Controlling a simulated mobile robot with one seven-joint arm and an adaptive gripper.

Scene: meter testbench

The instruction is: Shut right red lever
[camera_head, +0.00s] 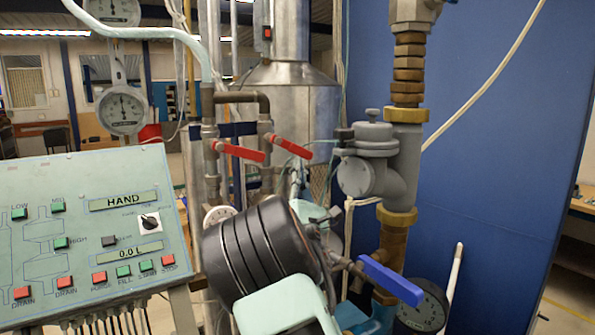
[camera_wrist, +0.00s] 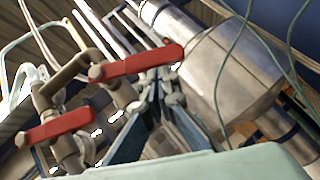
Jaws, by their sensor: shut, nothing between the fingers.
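Two red levers sit on vertical pipes. In the head view, the right red lever (camera_head: 290,147) slants down to the right from its pipe, and the left red lever (camera_head: 238,152) does likewise beside it. In the wrist view, the right lever (camera_wrist: 138,65) appears to be the upper one, with its free end near my fingertips; the left lever (camera_wrist: 58,126) is lower left. My gripper (camera_wrist: 164,82) is shut and empty, pointing up in the wrist view. Whether it touches the right lever cannot be told. In the head view my arm largely hides the gripper.
A control panel (camera_head: 90,225) with buttons stands at left. A grey meter body (camera_head: 375,165) with brass fittings is right of the levers. A blue-handled valve (camera_head: 390,279) and black gauge (camera_head: 422,305) lie lower right. A steel tank (camera_head: 290,100) stands behind. Pipes crowd the levers.

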